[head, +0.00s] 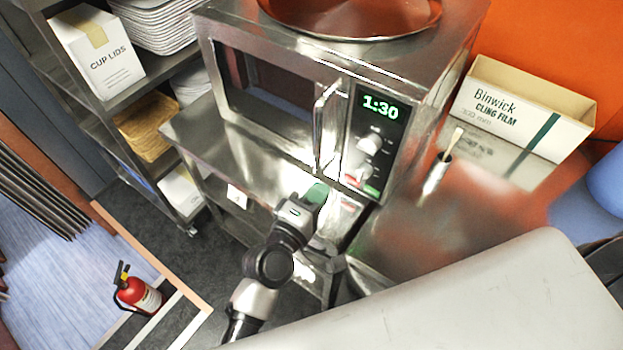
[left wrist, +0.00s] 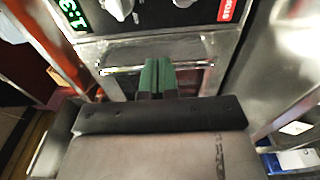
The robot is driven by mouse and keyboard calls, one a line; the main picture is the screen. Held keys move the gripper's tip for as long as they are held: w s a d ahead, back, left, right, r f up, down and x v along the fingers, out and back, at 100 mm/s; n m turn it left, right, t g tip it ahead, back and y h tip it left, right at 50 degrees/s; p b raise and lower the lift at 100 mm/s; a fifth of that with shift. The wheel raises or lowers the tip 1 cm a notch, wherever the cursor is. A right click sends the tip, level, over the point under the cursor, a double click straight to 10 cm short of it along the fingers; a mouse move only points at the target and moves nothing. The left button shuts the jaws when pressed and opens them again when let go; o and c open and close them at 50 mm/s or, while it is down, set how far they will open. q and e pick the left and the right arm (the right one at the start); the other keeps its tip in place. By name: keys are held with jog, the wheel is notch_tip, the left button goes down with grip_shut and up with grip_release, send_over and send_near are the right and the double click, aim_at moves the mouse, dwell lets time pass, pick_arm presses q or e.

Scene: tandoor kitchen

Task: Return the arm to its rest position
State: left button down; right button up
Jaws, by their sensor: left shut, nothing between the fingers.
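My left arm reaches up from the bottom of the head view. My right gripper is not in view.
A steel counter (head: 400,235) at right holds a brush (head: 443,160) and a cling film box (head: 520,115). A shelf rack with a cup lids box (head: 97,58) stands at left. A fire extinguisher (head: 137,293) is on the floor. A large round tray (head: 350,15) tops the oven.

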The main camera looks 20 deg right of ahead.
pick_arm(q)
jog(key=s, duration=0.6)
jog(key=s+a+f+m+g+y+b, duration=0.1)
jog(key=s+a+f+m+g+y, duration=0.3)
jog(key=f, duration=0.8)
jog(key=w+a+f+n+t+y, duration=0.1)
jog(key=a+f, duration=0.5)
jog(key=f, duration=0.6)
jog(key=s+a+f+m+g+y+b, duration=0.1)
jog(key=s+a+f+m+g+y, duration=0.3)
jog(key=f, duration=0.8)
jog(key=s+a+f+m+g+y, duration=0.1)
jog(key=s+a+f+y, duration=0.1)
jog(key=s+a+f, duration=0.6)
jog(key=s+a+f+m+g+y+b, duration=0.1)
jog(key=s+a+f+m+g+y, duration=0.1)
jog(key=s+a+f, duration=0.6)
jog(key=s+a, duration=0.4)
jog(key=a, duration=0.3)
jog(key=shift+g+y, duration=0.3)
jog(key=shift+y, duration=0.1)
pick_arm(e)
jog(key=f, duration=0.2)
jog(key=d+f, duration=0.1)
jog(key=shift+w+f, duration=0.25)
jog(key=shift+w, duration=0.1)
pick_arm(q)
jog(key=shift+d+f, duration=0.1)
